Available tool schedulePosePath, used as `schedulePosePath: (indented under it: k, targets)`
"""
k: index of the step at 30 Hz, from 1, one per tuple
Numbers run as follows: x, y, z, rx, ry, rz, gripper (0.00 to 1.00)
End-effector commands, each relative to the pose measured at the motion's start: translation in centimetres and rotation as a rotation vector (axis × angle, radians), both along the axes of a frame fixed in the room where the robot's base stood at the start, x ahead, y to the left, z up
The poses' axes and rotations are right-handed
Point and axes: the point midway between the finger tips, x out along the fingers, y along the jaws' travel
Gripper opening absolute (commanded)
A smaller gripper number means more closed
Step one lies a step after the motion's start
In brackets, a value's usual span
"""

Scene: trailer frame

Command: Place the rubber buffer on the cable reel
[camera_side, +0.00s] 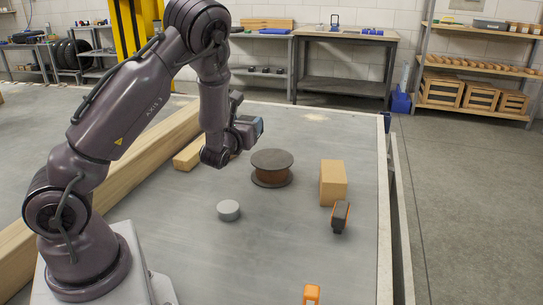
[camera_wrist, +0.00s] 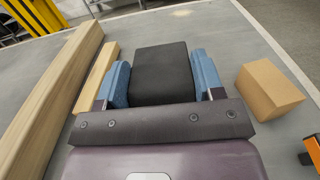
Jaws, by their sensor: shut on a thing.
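The rubber buffer (camera_wrist: 161,72) is a black block in the wrist view. My gripper (camera_wrist: 163,80) is shut on it, with one blue finger on each side. In the side view my gripper (camera_side: 250,129) is held above the table, up and to the left of the cable reel in the picture. The buffer is hard to make out there. The cable reel (camera_side: 272,160) is a low, dark-topped spool with a brown core, standing flat on the table with its top bare. I cannot see the reel in the wrist view.
A cardboard box (camera_side: 333,183) stands right of the reel, with an orange-and-black item (camera_side: 340,217) in front. A grey disc (camera_side: 228,210) lies front-left of the reel. Long wooden beams (camera_side: 150,148) lie to the left. An orange item (camera_side: 311,294) is at the front.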

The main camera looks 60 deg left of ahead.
Motion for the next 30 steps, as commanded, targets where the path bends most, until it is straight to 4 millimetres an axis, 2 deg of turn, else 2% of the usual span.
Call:
schedulePosePath:
  k: [11,15,19,25,30]
  targets:
    - [7.4,4.8,-4.0,0.004,-0.002,-0.004,0.3]
    - [9.2,6.0,-6.9,0.003,0.0,-0.004,0.3]
    - [10.3,6.7,-8.4,0.002,-0.001,-0.003,0.3]
    - [11.1,7.3,-9.6,0.001,-0.001,-0.003,0.3]
    - [11.2,7.3,-12.1,0.001,0.0,-0.003,0.3]
